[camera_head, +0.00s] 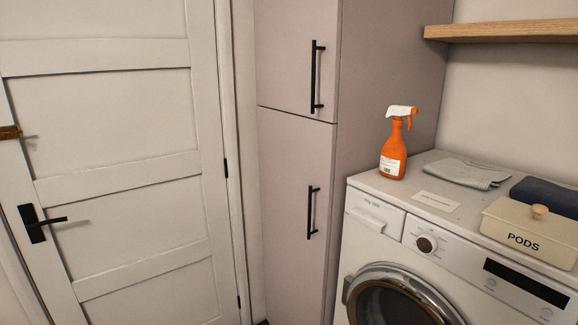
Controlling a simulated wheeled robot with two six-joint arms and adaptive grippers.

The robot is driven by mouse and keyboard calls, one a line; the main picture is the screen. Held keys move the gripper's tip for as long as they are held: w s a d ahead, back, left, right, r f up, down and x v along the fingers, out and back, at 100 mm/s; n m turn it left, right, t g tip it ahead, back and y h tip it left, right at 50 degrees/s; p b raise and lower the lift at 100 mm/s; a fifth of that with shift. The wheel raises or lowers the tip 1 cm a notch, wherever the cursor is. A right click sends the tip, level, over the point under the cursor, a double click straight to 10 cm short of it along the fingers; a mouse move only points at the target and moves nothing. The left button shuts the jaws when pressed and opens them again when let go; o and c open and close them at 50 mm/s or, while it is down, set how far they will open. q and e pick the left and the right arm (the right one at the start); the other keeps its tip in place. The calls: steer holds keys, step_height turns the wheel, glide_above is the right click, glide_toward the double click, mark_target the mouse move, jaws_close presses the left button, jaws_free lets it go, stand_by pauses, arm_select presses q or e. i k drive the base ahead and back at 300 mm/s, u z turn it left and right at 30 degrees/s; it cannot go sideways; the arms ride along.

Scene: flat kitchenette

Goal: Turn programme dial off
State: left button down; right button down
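The programme dial (426,244) is a round dark knob with a pale ring on the front panel of the white washing machine (360,230), at the lower right. Small markings surround it, but its setting is too small to read. A dark display (525,283) sits to the right of the dial, and the detergent drawer (375,215) to its left. The round door (395,300) is below and cut off by the bottom edge. Neither of my grippers shows in the head view.
On the machine's top stand an orange spray bottle (393,155), a card (436,201), a grey cloth (468,172), a dark folded cloth (548,194) and a PODS box (525,238). A tall cabinet (290,190) and a white door (120,130) are left. A wooden shelf (510,30) hangs above.

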mark_target(425, 243)
steer(key=u, duration=0.65)
steer(key=i, duration=0.55)
steer(key=z, duration=3.15)
